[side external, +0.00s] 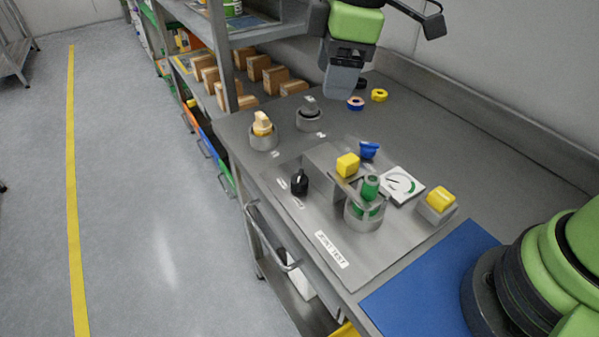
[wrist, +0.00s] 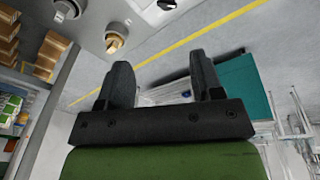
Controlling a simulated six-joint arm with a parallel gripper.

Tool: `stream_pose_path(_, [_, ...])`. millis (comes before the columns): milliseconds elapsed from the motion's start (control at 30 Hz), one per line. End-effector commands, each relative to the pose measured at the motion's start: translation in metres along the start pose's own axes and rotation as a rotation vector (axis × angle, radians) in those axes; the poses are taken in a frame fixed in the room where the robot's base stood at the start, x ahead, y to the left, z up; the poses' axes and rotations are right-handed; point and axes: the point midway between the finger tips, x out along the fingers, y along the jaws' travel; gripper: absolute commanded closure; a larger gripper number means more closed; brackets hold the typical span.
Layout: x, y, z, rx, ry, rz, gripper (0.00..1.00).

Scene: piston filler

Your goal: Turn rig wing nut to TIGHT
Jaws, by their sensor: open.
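The rig is a grey metal plate (side external: 312,243) labelled "JOINT TEST" on the bench. On it stand a green-capped cylinder (side external: 370,187), a yellow block (side external: 347,165), a small blue winged part (side external: 369,150) and a black knob (side external: 299,183). The blue part may be the wing nut, but it is too small to be sure. My gripper (side external: 343,80) is above the back of the bench, apart from the rig. In the wrist view my gripper (wrist: 162,78) is open, with nothing between its fingers. The TIGHT mark cannot be read.
A white dial card (side external: 403,184) and a yellow-topped grey block (side external: 438,203) are at the rig's right. Two round holders, one with a tan knob (side external: 262,124) and one with a grey knob (side external: 310,106), stand left. Tape rolls (side external: 379,95) lie behind. A blue mat (side external: 420,290) is in front.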

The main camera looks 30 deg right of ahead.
Motion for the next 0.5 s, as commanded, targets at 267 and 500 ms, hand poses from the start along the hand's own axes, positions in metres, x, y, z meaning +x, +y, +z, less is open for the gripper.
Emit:
stream_pose_path(267, [0.097,0.000,-0.028,-0.424,-0.109,-0.100,0.40])
stream_pose_path(500, [0.124,-0.004,-0.029,-0.520,-0.128,-0.124,0.40])
